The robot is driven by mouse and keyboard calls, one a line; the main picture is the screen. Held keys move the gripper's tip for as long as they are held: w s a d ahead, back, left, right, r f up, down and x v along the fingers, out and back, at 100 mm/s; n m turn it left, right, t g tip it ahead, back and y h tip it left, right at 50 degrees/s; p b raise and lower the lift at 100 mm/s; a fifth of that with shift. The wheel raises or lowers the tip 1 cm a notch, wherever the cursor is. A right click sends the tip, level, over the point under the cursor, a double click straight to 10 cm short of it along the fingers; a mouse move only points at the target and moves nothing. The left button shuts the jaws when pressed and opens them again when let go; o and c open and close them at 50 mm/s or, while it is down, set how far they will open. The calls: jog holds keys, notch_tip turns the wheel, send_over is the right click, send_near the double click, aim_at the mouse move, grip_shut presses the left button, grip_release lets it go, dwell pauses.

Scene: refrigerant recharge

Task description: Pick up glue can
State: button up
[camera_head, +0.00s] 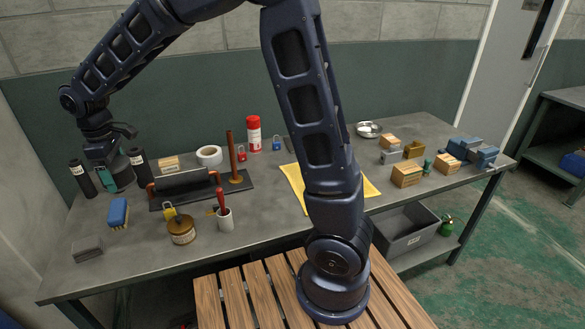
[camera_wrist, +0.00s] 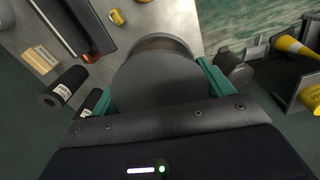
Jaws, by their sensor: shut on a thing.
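A dark grey cylindrical can (camera_head: 121,178), which looks like the glue can, is at the left end of the workbench. It fills the middle of the wrist view (camera_wrist: 158,84), with a brownish rim at its far end. My gripper (camera_head: 108,176) is over it, its teal fingers on either side of the can; the fingers also show in the wrist view (camera_wrist: 162,92). The gripper is shut on the can. I cannot tell whether the can touches the bench top.
Black bottles stand close on both sides, one left (camera_head: 82,178) and one right (camera_head: 140,164). A blue brush (camera_head: 118,212) and a brass-lidded jar (camera_head: 182,233) are in front.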

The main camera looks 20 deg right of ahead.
jog(key=w+d+m, duration=0.4)
jog(key=w+d, duration=0.4)
jog(key=d, duration=0.2)
jog(key=m, duration=1.2)
send_over(278, 183)
notch_tip(278, 183, down, 21)
jog(key=shift+s+r, duration=0.15)
jog(key=shift+r, duration=0.05)
jog(key=shift+f, duration=2.2)
jog(key=shift+f, duration=0.1)
